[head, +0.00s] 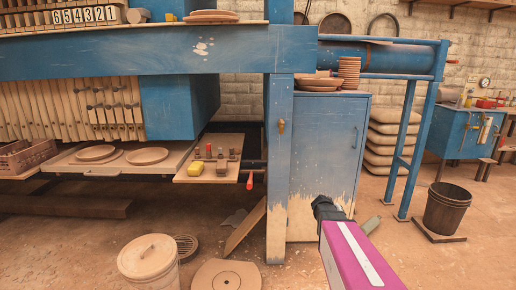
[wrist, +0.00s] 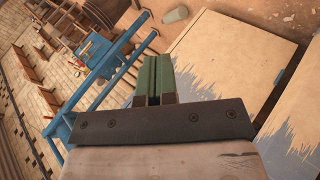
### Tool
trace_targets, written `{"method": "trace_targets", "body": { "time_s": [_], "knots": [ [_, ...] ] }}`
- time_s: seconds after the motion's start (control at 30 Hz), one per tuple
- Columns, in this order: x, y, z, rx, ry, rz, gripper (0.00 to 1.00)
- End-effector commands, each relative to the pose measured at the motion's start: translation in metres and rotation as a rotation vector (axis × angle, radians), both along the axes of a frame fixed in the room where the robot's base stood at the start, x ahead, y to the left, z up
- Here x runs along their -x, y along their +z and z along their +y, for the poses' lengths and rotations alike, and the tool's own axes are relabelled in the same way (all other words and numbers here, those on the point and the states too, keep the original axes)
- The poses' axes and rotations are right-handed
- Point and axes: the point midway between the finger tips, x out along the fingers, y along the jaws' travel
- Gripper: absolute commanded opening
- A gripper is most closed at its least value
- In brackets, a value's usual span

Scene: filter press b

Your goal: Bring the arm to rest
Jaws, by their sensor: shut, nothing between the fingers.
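My gripper (wrist: 152,80) shows in the wrist view, with its two green fingers together and nothing between them. It is near the blue cabinet, whose worn, bare-wood lower part (wrist: 220,60) fills the right of that view. In the head view, my magenta arm link reaches in from the bottom, just right of the cabinet's foot. The gripper's fingers cannot be made out clearly there.
The blue cabinet (head: 325,140) stands beside a blue post (head: 279,175). A dark bucket (head: 446,208) is at right, a lidded tub (head: 148,262) at lower left. A tray (head: 209,171) juts out left. Floor between cabinet and bucket is mostly open.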

Motion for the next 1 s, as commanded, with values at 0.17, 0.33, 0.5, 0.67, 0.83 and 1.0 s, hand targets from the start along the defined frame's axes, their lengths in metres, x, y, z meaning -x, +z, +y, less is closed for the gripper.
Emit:
{"method": "trace_targets", "body": {
  "time_s": [0.17,0.33,0.5,0.67,0.83,1.0],
  "knots": [
    [0.083,-0.014,0.074,-0.276,-0.046,0.112,0.00],
    [0.145,-0.019,0.140,-0.529,-0.055,0.222,0.00],
    [0.183,-0.016,0.183,-0.695,-0.046,0.295,0.00],
    [0.193,-0.015,0.197,-0.751,-0.040,0.318,0.00],
    [0.192,-0.015,0.198,-0.754,-0.040,0.319,0.00],
    [0.192,-0.015,0.197,-0.753,-0.041,0.318,0.00]
  ]
}}
